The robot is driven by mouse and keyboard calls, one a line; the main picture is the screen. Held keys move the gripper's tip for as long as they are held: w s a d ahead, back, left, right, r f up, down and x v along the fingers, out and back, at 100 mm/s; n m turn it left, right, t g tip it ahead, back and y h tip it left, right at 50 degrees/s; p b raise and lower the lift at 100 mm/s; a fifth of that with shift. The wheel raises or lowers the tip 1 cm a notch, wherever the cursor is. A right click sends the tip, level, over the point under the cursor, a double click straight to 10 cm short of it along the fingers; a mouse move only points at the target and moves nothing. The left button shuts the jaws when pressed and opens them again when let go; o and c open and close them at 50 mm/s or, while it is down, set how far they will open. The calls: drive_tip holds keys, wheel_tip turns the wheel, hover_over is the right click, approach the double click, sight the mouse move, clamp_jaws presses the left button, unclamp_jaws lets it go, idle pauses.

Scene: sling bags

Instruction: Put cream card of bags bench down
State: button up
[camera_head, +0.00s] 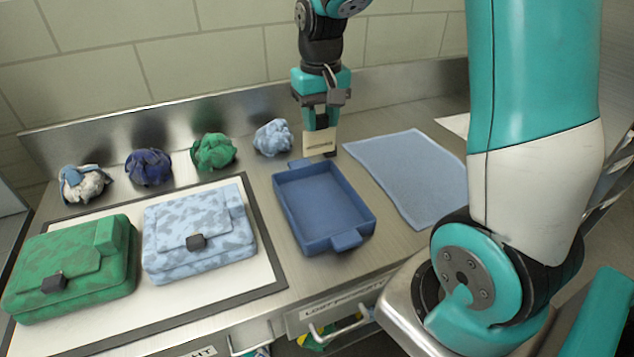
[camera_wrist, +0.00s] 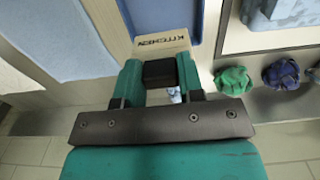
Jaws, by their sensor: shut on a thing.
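My gripper (camera_head: 320,122) is shut on a cream card (camera_head: 316,143) at the back of the metal bench (camera_head: 258,188), just behind the blue tray. The card stands near the blue tray's far handle and the corner of the light blue cloth.
The blue tray (camera_head: 325,205) is empty. A light blue cloth (camera_head: 408,178) lies right of it. A green bag (camera_head: 70,270) and a light blue patterned bag (camera_head: 200,235) rest on a white, dark-edged mat (camera_head: 255,275). Several crumpled bundles (camera_head: 212,150) line the back.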

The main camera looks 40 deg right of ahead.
sight(320, 130)
wheel_tip(320, 130, down, 15)
drive_tip(key=shift+f+p, duration=0.1)
drive_tip(key=shift+p, duration=0.3)
drive_tip(key=shift+f, duration=0.1)
drive_tip(key=o, duration=1)
wheel_tip(320, 130, up, 12)
drive_tip(key=shift+a+f+b, duration=0.1)
drive_tip(key=shift+b, duration=0.5)
drive_tip(key=s+a+r+n+y, duration=0.1)
drive_tip(key=s+a+r+n, duration=0.1)
drive_tip(key=s+a, duration=0.4)
drive_tip(key=s+a+r+n+y, duration=0.1)
drive_tip(key=s+a+r+n, duration=0.2)
drive_tip(key=s+a+n, duration=0.2)
drive_tip(key=s+a+r+n+y, duration=0.2)
drive_tip(key=s+a+r+n, duration=0.1)
drive_tip(key=s+a, duration=0.5)
drive_tip(key=shift+s+a+r, duration=0.1)
drive_tip(key=shift+s+a, duration=0.1)
drive_tip(key=shift+a, duration=0.45)
drive_tip(key=shift+s+a+r, duration=0.1)
drive_tip(key=shift+s+a, duration=0.1)
drive_tip(key=shift+a, duration=0.4)
